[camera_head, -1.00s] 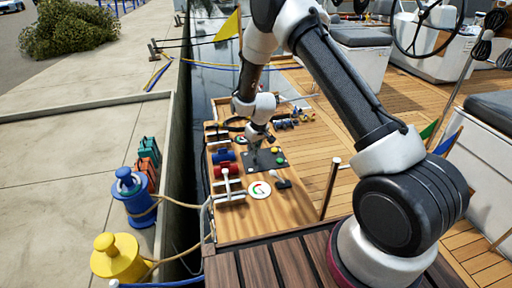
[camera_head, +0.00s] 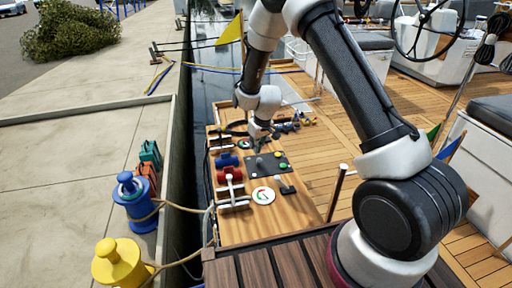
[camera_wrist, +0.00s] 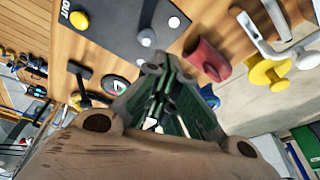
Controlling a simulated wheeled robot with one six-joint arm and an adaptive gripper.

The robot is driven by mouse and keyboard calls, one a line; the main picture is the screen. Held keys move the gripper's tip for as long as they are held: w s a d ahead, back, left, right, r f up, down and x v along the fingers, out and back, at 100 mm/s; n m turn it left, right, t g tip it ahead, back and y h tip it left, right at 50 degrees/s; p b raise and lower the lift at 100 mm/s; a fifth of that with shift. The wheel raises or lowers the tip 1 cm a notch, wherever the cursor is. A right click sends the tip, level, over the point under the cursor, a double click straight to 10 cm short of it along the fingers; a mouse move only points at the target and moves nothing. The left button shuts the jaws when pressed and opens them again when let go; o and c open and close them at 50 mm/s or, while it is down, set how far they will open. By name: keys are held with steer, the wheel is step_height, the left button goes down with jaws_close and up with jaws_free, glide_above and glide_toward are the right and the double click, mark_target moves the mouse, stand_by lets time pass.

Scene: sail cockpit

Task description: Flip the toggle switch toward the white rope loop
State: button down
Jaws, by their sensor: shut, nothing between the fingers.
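A dark panel (camera_head: 268,170) lies on the wooden board, carrying yellow and green buttons and a grey toggle switch (camera_head: 260,163). In the wrist view the panel (camera_wrist: 115,28) is at the top, and the switch's rounded grey tip (camera_wrist: 146,37) is near its lower edge. My gripper (camera_head: 255,148) is shut and empty, just above and behind the switch in the head view. In the wrist view my gripper (camera_wrist: 153,70) points toward the panel, below the switch tip. A pale rope (camera_head: 208,214) curves at the board's left edge; I cannot tell if it is the white rope loop.
Red (camera_head: 229,175) and blue (camera_head: 227,160) fittings, a white-handled cleat (camera_head: 232,190), a round white disc (camera_head: 263,196) and a black lever (camera_head: 286,188) crowd the board (camera_head: 245,228). A post (camera_head: 335,193) stands at right. The board's front is bare.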

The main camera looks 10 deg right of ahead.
steer(key=s, duration=0.1)
steer(key=s+r, duration=0.1)
steer(key=s, duration=0.1)
steer(key=s+r, duration=0.1)
steer(key=shift+s+d+r, duration=0.15)
steer(key=shift+d+r, duration=0.1)
steer(key=s+m+g, duration=0.1)
steer(key=s+g, duration=0.2)
steer(key=s, duration=0.4)
steer(key=s+d+r+m+t, duration=0.1)
steer(key=s+d+r, duration=0.4)
steer(key=s+r, duration=0.3)
steer(key=s+d+r+m+t+h, duration=0.1)
steer(key=s+d+r+t, duration=0.1)
steer(key=s+d+r, duration=0.3)
steer(key=s+d+r+t, duration=0.1)
steer(key=s+d+r, duration=0.5)
steer(key=s+r, duration=0.6)
step_height(320, 180, up, 8)
steer(key=shift+s+f+m+t+h, duration=0.1)
steer(key=shift+s+m+t+h, duration=0.05)
steer(key=shift+m+t+h, duration=0.2)
